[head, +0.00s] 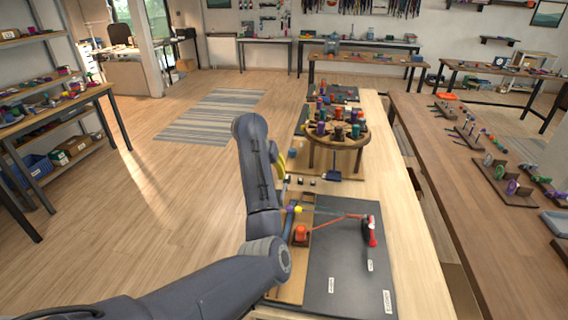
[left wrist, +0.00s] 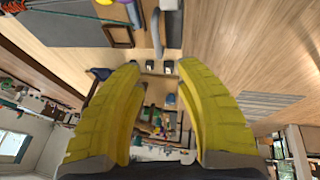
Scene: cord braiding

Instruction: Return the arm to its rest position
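My left arm comes in from the bottom left of the head view, and its gripper (head: 283,165) is beside the table's left edge. Mostly the yellow of a finger shows there, partly hidden behind my arm. In the left wrist view the two yellow fingers (left wrist: 159,68) stand apart with nothing held between them. The round wooden braiding stand (head: 314,139), carrying several coloured bobbins, is on the table just beyond and right of the gripper. My right gripper is in neither view.
A dark mat (head: 340,262) lies nearer on the table. An orange spool (head: 301,233) and a red cord (head: 335,221) are on the near work area. A brown table (head: 450,190) with several small fixtures stands to the right. The floor (head: 150,210) to the left is clear.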

